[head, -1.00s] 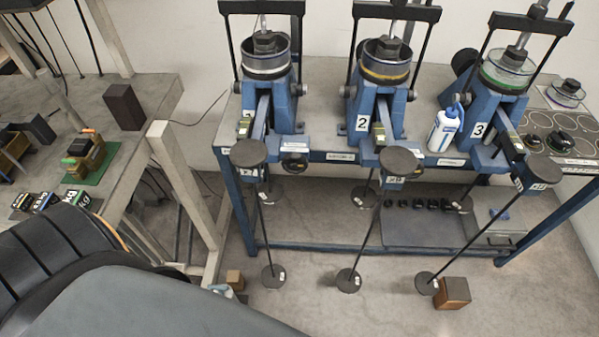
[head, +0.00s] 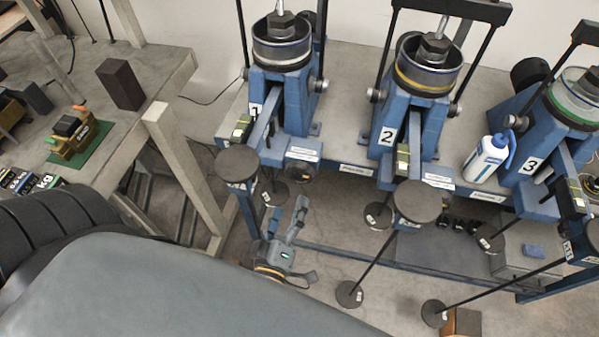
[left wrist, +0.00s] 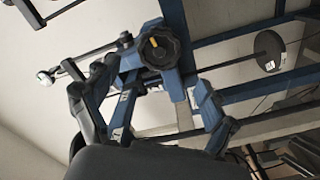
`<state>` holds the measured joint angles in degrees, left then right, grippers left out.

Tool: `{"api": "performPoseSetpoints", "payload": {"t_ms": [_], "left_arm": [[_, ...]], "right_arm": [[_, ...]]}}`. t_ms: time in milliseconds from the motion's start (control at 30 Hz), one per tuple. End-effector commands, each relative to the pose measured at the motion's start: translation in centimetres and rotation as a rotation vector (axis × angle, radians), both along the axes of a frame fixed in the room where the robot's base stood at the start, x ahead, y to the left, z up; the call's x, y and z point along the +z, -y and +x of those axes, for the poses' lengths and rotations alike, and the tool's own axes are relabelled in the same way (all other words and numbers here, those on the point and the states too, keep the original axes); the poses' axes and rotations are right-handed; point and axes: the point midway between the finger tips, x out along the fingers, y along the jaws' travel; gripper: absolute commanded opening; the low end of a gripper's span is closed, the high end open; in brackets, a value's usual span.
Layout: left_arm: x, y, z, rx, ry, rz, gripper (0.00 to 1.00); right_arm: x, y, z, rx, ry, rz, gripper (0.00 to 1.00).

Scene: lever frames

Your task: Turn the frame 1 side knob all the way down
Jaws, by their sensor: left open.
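Frame 1 (head: 283,75) is a blue stand with a numbered plate on the bench at the left. A dark round knob (head: 302,172) sits at the bench's front edge beside it. A black lobed knob with an orange mark (left wrist: 158,46) shows in the left wrist view, ahead of the fingers; I cannot tell for certain that it is frame 1's side knob. My left gripper (head: 304,242) is open and empty, below the bench edge in the head view. Its spread fingers (left wrist: 152,80) also show in the left wrist view, apart from the knob. My right gripper is not in view.
Frame 2 (head: 413,100) and frame 3 (head: 545,130) stand to the right, with a white bottle (head: 486,160) between them. Round hanging weights (head: 237,165) and rods project in front of the bench. A wooden table (head: 150,72) with a slanted leg is at the left.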

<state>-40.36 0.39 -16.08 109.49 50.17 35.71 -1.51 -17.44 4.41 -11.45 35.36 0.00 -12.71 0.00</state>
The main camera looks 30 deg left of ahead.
Motion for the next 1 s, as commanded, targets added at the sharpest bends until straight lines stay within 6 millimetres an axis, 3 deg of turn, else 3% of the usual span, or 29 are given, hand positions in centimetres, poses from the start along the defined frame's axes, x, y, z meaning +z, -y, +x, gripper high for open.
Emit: {"api": "performPoseSetpoints", "payload": {"t_ms": [167,733,1000], "left_arm": [[0.3,-0.4,1.4,0.006,0.008,-0.003,0.85],[0.2,-2.5,9.7,0.003,0.007,-0.001,0.85],[0.1,-2.5,9.3,0.003,0.003,0.000,0.30]], "right_arm": [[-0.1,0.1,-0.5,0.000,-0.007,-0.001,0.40],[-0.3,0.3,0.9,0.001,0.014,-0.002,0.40],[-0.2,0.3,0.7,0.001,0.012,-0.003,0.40]]}}
